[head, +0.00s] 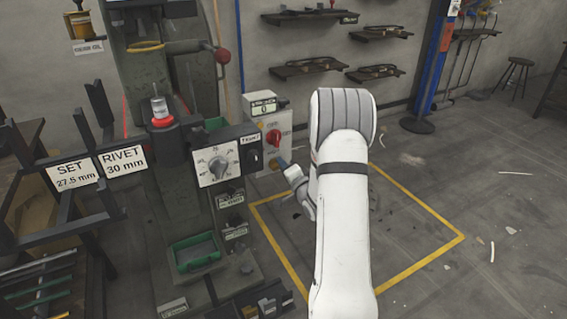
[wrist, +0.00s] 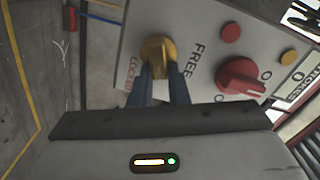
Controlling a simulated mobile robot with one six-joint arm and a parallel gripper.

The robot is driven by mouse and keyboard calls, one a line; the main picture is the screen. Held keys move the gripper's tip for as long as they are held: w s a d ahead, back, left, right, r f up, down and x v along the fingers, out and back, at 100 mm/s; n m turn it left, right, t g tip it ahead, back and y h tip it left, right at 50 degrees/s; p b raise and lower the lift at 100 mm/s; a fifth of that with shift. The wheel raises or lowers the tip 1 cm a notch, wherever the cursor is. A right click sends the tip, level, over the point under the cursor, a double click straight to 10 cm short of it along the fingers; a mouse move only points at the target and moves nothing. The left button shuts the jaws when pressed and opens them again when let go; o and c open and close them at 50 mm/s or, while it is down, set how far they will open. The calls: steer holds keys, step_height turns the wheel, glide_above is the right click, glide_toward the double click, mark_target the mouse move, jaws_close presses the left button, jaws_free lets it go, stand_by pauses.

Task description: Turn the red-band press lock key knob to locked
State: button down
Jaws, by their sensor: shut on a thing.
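The lock key knob (wrist: 157,48) is yellow and sits on a grey panel (wrist: 195,25) between the printed words LOCKED and FREE in the wrist view. My gripper (wrist: 163,76) is shut on the knob, one dark finger on each side of it. The exact angle of the knob is hard to tell. In the head view my gripper (head: 287,168) reaches the lower part of the panel (head: 264,122) on the press's right side, and the knob there is mostly hidden. The press (head: 160,120) with the red band stands at left.
A red rotary switch (wrist: 240,78), a red button (wrist: 230,32) and a small yellow button (wrist: 289,57) sit close to the knob. A dial box (head: 218,163) is left of the panel. Yellow floor lines (head: 425,262) mark open floor at right.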

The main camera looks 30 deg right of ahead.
steer(key=shift+d+f+m+p, duration=0.1)
steer(key=shift+m+p, duration=0.15)
steer(key=shift+m, duration=0.5)
steer(key=shift+a+f+m+p, duration=0.1)
steer(key=shift+f+m+p, duration=0.1)
steer(key=shift+m, duration=0.5)
steer(key=shift+d+f+m+p, duration=0.1)
steer(key=shift+m+p, duration=0.15)
steer(key=shift+m, duration=0.5)
steer(key=c, duration=1.4)
jaws_free()
steer(key=s+p, duration=0.1)
steer(key=s, duration=0.7)
steer(key=shift+p, duration=0.3)
steer(key=shift+d, duration=0.1)
